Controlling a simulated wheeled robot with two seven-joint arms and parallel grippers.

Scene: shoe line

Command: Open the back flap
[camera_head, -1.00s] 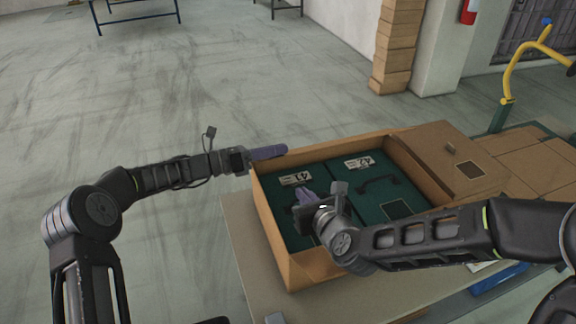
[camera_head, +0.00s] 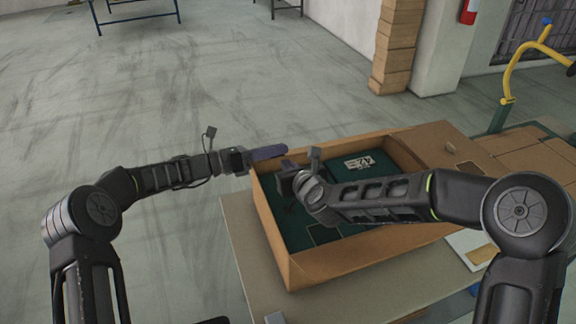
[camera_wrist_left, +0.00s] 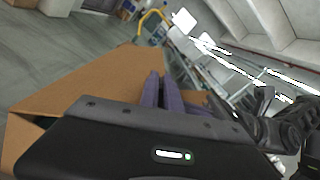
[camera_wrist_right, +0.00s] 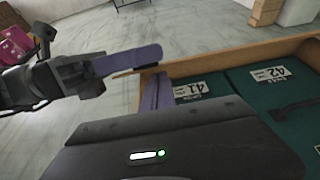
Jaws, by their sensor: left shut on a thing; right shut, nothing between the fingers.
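An open cardboard box (camera_head: 340,262) stands on the table with two dark green shoe boxes inside, labelled 41 (camera_wrist_right: 193,90) and 42 (camera_head: 360,163). A wide flap (camera_head: 452,158) lies folded outward on its right side. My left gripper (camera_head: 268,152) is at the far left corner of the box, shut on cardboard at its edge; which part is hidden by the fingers. Brown cardboard (camera_wrist_left: 90,85) lies beside its fingers in the left wrist view. My right gripper (camera_head: 288,166) is shut and empty, just inside that corner, close to my left fingers. Label 41 is hidden in the head view.
The table (camera_head: 240,235) shows bare along the box's left and front sides. More cardboard (camera_head: 530,150) lies at the right, near a yellow rail (camera_head: 507,85). A white sheet (camera_head: 470,248) lies in front of the flap.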

